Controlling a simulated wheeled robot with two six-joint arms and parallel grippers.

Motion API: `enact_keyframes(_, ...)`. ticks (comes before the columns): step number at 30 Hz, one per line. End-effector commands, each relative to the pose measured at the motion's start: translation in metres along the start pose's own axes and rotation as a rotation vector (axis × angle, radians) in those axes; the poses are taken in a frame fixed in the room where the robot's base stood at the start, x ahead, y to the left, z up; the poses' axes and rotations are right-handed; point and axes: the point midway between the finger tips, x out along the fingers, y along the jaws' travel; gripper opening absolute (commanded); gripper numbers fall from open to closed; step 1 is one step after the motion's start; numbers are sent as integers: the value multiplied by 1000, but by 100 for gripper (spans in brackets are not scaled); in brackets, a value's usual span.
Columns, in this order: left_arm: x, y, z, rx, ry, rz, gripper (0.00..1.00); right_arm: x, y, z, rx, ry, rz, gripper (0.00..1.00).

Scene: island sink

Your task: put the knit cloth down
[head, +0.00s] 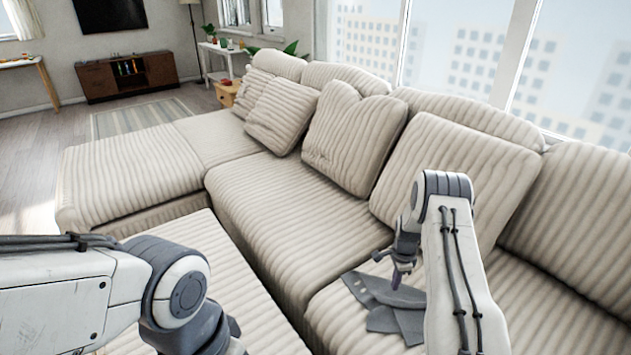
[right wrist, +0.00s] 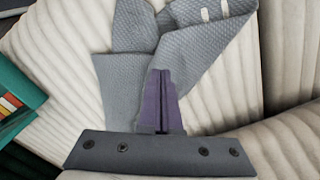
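The grey knit cloth (head: 382,296) lies bunched and folded on the striped sofa seat, partly behind my right forearm in the head view. In the right wrist view the cloth (right wrist: 190,65) spreads in loose folds over the ribbed cushion, with pale marks near its top edge. My right gripper (head: 396,282) points down onto the cloth. In the right wrist view its fingers (right wrist: 161,75) are together, with folds of the cloth meeting at their tips. The exact pinch is hidden. My left arm comes in at the lower left; its fingertips are out of view.
The cream sofa (head: 275,205) fills the middle, with large cushions (head: 355,135) along its back. A teal object (right wrist: 18,95) with coloured strips shows at the left of the right wrist view. The seat left of the cloth is clear.

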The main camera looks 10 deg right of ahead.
Motion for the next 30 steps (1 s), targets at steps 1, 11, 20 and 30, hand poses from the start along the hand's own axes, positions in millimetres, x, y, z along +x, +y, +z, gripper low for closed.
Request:
enact_keyframes(1,-1,0,0,0,0,0,50,-3,-1,2,-9,0,-2,0)
enact_keyframes(11,-24,2,-1,0,0,0,50,-140,-1,123,-484,-5,-23,0)
enact_keyframes(20,-51,4,-3,0,0,0,50,-293,98,264,-1169,-19,-45,0)
enact_keyframes(30,-82,6,-4,0,0,0,50,-403,286,318,-1982,-43,-81,0)
